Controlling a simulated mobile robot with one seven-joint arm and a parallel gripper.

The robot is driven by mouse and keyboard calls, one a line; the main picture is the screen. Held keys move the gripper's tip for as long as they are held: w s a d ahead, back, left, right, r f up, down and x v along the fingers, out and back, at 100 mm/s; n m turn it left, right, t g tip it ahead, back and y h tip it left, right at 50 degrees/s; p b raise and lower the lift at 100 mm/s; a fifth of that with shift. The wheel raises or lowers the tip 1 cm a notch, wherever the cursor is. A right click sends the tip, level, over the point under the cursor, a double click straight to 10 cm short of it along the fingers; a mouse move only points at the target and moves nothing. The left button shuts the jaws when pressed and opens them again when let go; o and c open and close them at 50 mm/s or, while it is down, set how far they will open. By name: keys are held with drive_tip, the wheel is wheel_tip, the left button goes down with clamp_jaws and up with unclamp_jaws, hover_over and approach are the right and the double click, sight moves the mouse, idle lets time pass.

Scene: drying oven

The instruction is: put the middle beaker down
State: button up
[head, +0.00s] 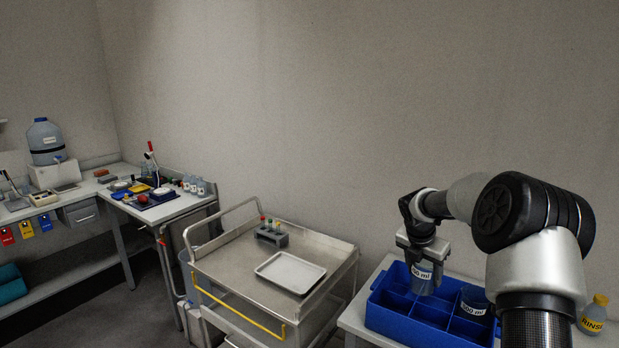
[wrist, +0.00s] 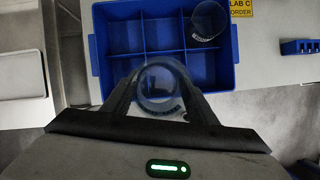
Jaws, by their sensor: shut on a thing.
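My gripper (head: 424,246) is shut on a clear beaker (head: 423,277) with a white volume label, partly readable as "ml". In the wrist view the beaker (wrist: 160,88) sits between the two fingers (wrist: 160,92). It is at the near edge of a blue divided crate (wrist: 164,65), over or partly in its near row; I cannot tell whether it touches the bottom. The crate (head: 393,321) stands on a light table at the right in the head view. Another labelled beaker (head: 473,301) stands in a right compartment, also seen in the wrist view (wrist: 208,20). Other visible compartments look empty.
A yellow-labelled rinse bottle (head: 594,313) stands right of the crate. A steel cart (head: 225,272) with a white tray (head: 290,272) and a small tube rack (head: 272,236) stands to the left. A cluttered bench (head: 160,212) is at the far left.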

sight(415, 289)
drive_tip(key=s+a+f+m, duration=0.1)
drive_tip(key=s+a+f+m+g, duration=0.1)
drive_tip(key=a+m, duration=0.1)
drive_tip(key=shift+s+a+f+m+h, duration=0.2)
drive_tip(key=shift+m+h, duration=0.1)
drive_tip(key=shift+h, duration=0.1)
drive_tip(key=s+a+f+m+g+y+b, duration=0.1)
drive_tip(key=s+a+f+m+g+y, duration=0.1)
drive_tip(key=s+a+m, duration=0.5)
drive_tip(key=s+a+f+m+g+y+b, duration=0.2)
drive_tip(key=s+a+m, duration=0.5)
drive_tip(key=s+m, duration=0.6)
drive_tip(key=f+m+g, duration=0.1)
drive_tip(key=m+g, duration=0.1)
drive_tip(key=m, duration=0.1)
drive_tip(key=shift+s+g, duration=0.3)
drive_tip(key=shift+f, duration=0.1)
